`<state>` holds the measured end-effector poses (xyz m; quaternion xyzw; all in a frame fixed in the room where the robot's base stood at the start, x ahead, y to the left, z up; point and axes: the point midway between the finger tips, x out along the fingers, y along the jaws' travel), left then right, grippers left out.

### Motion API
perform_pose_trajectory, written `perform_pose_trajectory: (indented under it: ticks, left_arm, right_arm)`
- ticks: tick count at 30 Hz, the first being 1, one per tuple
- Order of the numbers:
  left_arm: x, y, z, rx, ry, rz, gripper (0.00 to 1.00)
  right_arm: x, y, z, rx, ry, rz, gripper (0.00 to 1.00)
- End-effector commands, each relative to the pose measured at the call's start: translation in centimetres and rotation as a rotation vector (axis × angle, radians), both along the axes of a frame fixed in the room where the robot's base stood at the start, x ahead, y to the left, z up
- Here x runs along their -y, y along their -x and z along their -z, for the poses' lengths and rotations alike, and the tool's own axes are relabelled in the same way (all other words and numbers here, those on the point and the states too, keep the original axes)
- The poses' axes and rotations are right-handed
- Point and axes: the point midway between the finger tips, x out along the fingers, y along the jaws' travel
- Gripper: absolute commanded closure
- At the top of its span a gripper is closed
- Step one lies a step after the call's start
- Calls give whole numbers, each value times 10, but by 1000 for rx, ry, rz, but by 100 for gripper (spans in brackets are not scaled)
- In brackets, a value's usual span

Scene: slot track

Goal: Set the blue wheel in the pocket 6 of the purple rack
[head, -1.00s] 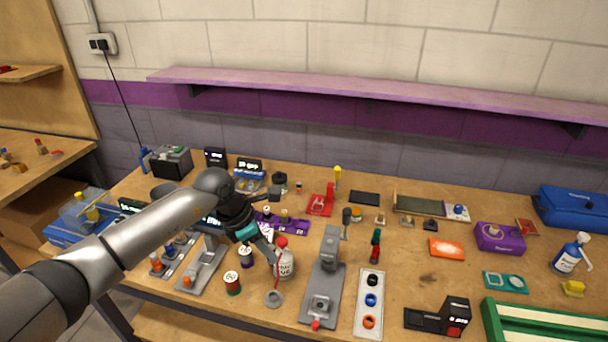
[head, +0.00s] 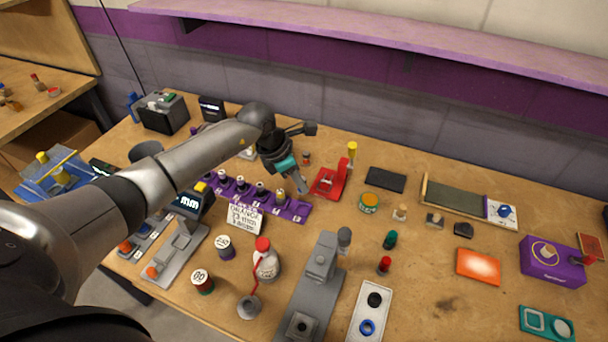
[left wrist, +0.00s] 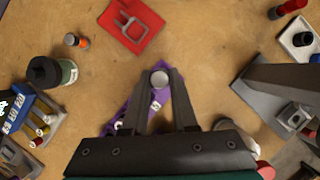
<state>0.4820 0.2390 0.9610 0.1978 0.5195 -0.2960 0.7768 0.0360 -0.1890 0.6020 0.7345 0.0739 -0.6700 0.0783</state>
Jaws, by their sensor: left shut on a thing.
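The purple rack (head: 296,209) holds several small wheels with pale tops in a row; its pockets have number labels. My left gripper (head: 302,187) is over the rack's right end, its fingers pointing down. In the left wrist view my left gripper (left wrist: 160,82) is shut on a round grey-topped piece (left wrist: 160,78), seen from above over the end of the purple rack (left wrist: 182,106). I cannot see blue on the piece, nor tell whether it is seated or held above the pocket. My right gripper is not in view.
A red stand (head: 328,182) is close to the right of the gripper. A white card (head: 244,217) and a red-capped bottle (head: 266,262) are in front of the rack. A grey press (head: 318,270) stands to the right. A white tray (head: 358,312) carries a blue ring.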

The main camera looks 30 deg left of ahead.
Motion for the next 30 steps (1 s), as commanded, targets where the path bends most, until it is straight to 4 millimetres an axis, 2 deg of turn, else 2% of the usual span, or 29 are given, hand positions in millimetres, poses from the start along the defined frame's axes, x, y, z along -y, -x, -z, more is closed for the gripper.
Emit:
perform_pose_trajectory:
  ticks: [6,24,30]
  left_arm:
    - [0,0,12,-1,1,-1,100]
    - [0,0,64,1,-1,0,100]
    - [0,0,71,1,1,0,100]
  right_arm:
    - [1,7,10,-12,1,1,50]
    - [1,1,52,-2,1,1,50]
    - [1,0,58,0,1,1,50]
